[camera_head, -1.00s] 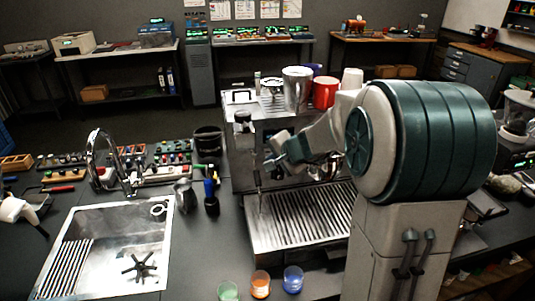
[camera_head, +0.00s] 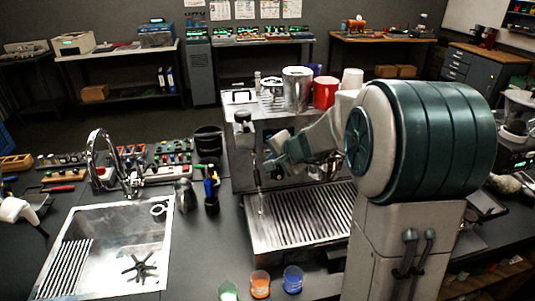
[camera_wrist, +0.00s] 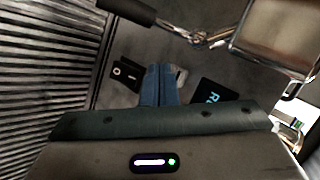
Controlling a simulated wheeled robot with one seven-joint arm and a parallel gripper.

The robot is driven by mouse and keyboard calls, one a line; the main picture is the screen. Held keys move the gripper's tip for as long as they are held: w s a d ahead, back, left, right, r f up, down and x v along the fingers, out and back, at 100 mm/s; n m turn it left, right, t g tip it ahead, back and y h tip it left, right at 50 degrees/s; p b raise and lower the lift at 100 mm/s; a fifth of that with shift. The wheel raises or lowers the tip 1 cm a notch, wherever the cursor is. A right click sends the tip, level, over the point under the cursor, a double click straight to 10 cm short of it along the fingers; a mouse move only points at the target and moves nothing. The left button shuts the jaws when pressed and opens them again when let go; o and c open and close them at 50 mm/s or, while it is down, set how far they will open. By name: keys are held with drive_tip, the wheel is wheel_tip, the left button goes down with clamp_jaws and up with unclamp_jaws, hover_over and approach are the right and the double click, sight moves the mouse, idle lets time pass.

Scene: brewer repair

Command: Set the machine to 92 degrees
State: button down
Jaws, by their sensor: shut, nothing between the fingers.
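The brewing machine is a grey metal espresso machine, with its top (camera_head: 243,97) and ribbed drip tray (camera_head: 300,215) in the head view. My gripper (camera_wrist: 160,70) is shut and empty, its blue fingers pointing at the machine's dark front panel. Left of the fingertips is a black rocker switch (camera_wrist: 125,73) marked with I and O. To their right is a small black display (camera_wrist: 212,97) with cyan characters, partly cut off by my gripper body; no temperature can be read. A small pale part shows just behind the fingertips, mostly hidden. I cannot tell whether the fingers touch it.
A steam wand or pipe (camera_wrist: 200,40) and a chrome-framed part (camera_wrist: 285,35) lie close on the upper right. A dark handle (camera_wrist: 130,10) juts in at the top. Cups, including a red one (camera_head: 325,92), stand on the machine. A sink (camera_head: 120,245) is at left.

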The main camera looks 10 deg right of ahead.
idle(0.4)
drive_tip(key=shift+w, duration=0.45)
drive_tip(key=shift+w, duration=0.45)
idle(0.5)
drive_tip(key=shift+s, duration=0.15)
idle(0.3)
drive_tip(key=shift+s+b, duration=0.65)
drive_tip(key=shift+s, duration=0.1)
drive_tip(key=s+b, duration=0.2)
drive_tip(key=s, duration=0.3)
